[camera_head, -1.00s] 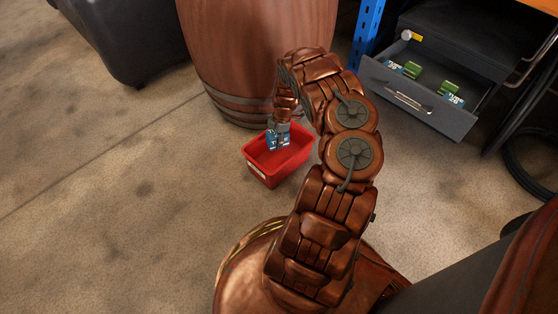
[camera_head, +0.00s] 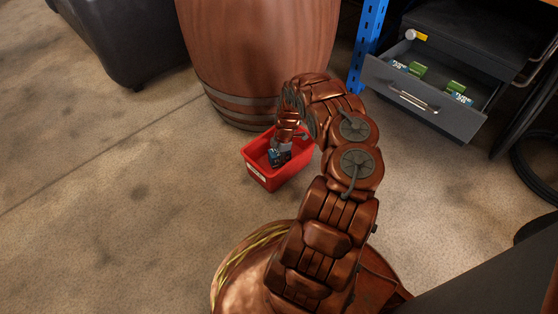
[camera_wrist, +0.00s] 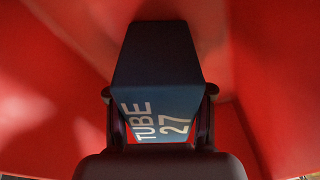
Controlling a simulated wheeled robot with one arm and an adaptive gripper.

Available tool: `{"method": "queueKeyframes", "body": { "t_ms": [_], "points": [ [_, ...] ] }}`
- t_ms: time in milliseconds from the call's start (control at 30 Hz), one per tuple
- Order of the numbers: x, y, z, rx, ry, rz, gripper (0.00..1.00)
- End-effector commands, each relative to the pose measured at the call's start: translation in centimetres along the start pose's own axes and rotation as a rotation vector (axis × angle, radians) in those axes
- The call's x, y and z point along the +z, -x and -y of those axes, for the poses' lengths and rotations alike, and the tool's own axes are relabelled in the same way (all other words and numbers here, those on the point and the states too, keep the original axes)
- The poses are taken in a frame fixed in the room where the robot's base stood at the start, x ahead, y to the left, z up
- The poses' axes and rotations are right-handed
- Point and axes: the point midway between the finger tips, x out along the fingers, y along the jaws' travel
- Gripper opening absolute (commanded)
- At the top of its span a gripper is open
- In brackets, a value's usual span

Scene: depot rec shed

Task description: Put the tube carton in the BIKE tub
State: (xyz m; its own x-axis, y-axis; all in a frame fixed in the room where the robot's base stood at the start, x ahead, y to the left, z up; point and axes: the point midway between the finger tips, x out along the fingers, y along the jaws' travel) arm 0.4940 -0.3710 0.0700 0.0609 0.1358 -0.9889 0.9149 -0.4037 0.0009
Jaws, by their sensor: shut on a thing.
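The red tub (camera_head: 262,178) stands on the concrete floor in front of the barrel. It has a white label on its front, too small to read in the head view. My gripper (camera_head: 279,153) reaches down inside the tub and is shut on the blue tube carton (camera_head: 273,158). In the wrist view the carton (camera_wrist: 158,62) reads "TUBE 27" and sits between the two fingers of my gripper (camera_wrist: 158,115), with red tub walls (camera_wrist: 270,70) around it. I cannot tell whether the carton touches the tub's floor.
A wooden barrel (camera_head: 262,50) stands right behind the tub. An open grey drawer (camera_head: 425,108) at the upper right holds several green and blue cartons (camera_head: 456,92). A blue post (camera_head: 367,45) is beside it. Open floor lies to the left.

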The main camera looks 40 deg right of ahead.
Motion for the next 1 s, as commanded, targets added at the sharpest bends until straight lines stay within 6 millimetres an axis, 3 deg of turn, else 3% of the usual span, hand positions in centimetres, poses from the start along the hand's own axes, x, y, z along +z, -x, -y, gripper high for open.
{"method": "queueKeyframes", "body": {
  "t_ms": [367,400,600,1000],
  "points": [
    [-0.02,-0.21,-0.03,0.0,0.0,-0.001,0.12],
    [0.01,-0.25,-0.03,0.0,0.0,-0.001,0.53],
    [0.01,-0.25,-0.02,0.0,0.0,0.0,0.74],
    [0.0,-0.14,-0.02,0.0,0.001,0.0,0.76]
  ]
}}
